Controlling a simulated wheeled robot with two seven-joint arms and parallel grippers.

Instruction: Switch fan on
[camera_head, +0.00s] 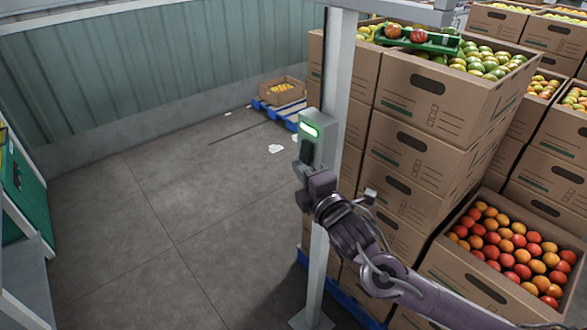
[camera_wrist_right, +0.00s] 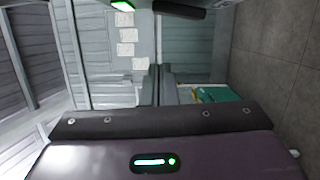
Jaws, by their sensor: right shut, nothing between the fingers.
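A grey switch box (camera_head: 324,130) is fixed to a pale upright post (camera_head: 340,70). Its green lamp (camera_head: 309,130) is lit, and a dark switch part (camera_head: 306,151) sits below the lamp. My right gripper (camera_head: 303,186) is shut and empty, at the lower end of the box; I cannot tell whether it touches. In the right wrist view the shut fingers (camera_wrist_right: 166,85) stand in the middle, with the green lamp (camera_wrist_right: 122,4) and dark switch part (camera_wrist_right: 181,7) at the top edge. No fan shows. My left gripper is not in view.
A green tray (camera_head: 432,42) lies on top. A small carton (camera_head: 283,90) rests on a blue pallet by the wall. The concrete floor (camera_head: 160,210) to the left is mostly clear.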

